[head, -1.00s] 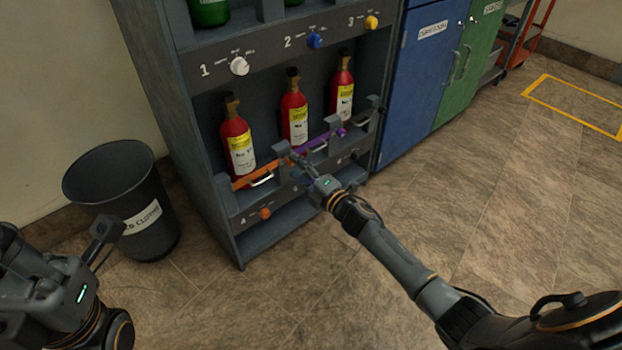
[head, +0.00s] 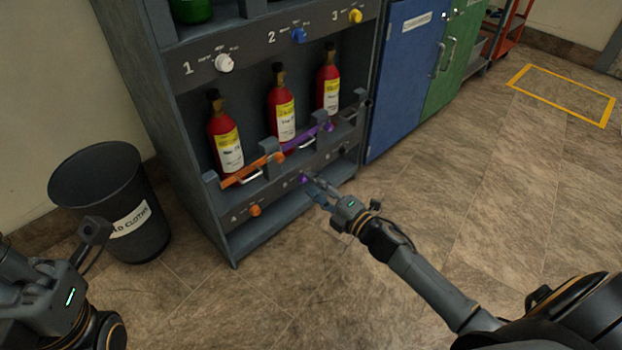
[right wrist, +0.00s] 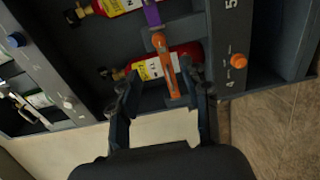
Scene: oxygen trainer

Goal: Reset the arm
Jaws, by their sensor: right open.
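My right gripper (head: 318,190) is open and empty in front of the lower panel of the grey cabinet (head: 215,228), close to the purple knob (head: 305,179). I cannot tell whether it touches that knob. In the right wrist view the open fingers (right wrist: 163,88) have the orange bar (right wrist: 166,62) and a red bottle (right wrist: 185,54) beyond them. My left gripper (head: 92,236) is at the lower left, apart from everything, and its jaws do not show clearly.
Red bottles (head: 225,138) stand behind the orange and purple bars on the shelf. An orange knob (head: 254,210) is on the lower panel. A dark bin (head: 85,187) stands left of the cabinet. The floor in front is clear.

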